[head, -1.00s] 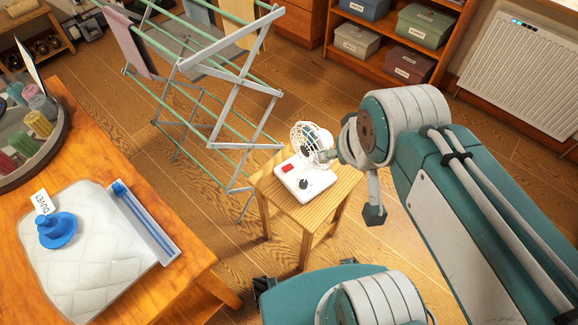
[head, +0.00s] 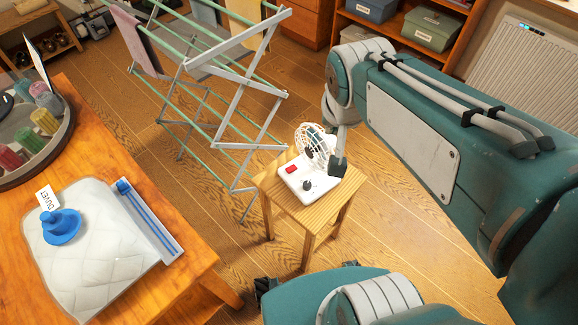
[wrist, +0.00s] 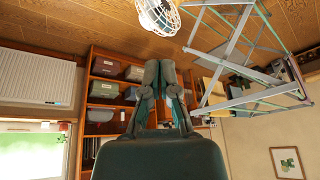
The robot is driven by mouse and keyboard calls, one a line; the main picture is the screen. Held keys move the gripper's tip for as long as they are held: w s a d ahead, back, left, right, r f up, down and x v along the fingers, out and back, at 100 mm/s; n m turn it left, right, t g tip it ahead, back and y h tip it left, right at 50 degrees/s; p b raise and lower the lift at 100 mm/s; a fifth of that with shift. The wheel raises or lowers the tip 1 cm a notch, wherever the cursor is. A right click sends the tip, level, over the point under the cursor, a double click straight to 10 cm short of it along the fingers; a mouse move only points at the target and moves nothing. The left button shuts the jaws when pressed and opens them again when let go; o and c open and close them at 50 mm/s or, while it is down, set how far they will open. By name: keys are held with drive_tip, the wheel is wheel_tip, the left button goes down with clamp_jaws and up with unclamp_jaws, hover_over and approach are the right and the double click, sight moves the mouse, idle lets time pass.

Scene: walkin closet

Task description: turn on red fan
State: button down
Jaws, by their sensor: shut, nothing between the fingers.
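A small fan (head: 311,150) with a white cage stands upright on a small wooden stool (head: 283,196). Its white base (head: 320,193) carries a red switch (head: 291,169) and a dark knob (head: 307,184). No red fan body shows. My gripper (head: 338,167) is shut and empty, at the right edge of the fan in the head view; I cannot tell whether it touches. In the wrist view my gripper (wrist: 160,66) shows its two fingers together, with the fan cage (wrist: 157,14) cut off at the top edge and apart from the fingertips in the picture.
A drying rack (head: 235,95) stands just behind and left of the stool. A wooden table (head: 95,130) with a quilted duvet (head: 105,255) and a tray of candles (head: 62,140) fills the left. Shelves with boxes (head: 430,28) and a radiator (head: 522,75) line the back.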

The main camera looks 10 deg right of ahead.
drive_tip(key=w+f+m+g, duration=0.1)
drive_tip(key=w+f+m, duration=0.25)
drive_tip(key=w, duration=0.35)
drive_tip(key=m+g+h, duration=0.2)
drive_tip(key=m, duration=0.4)
hover_over(290, 169)
drive_tip(key=s+a, duration=0.1)
drive_tip(key=a, duration=0.1)
wheel_tip(290, 169, down, 24)
drive_tip(key=f, duration=0.1)
drive_tip(key=shift+r, duration=0.25)
drive_tip(key=shift+f, duration=0.1)
drive_tip(key=x, duration=0.4)
drive_tip(key=a+x, duration=0.1)
drive_tip(key=x, duration=0.3)
drive_tip(key=s+x, duration=0.1)
drive_tip(key=x, duration=0.4)
drive_tip(key=shift+a+f, duration=0.15)
drive_tip(key=shift+f, duration=0.3)
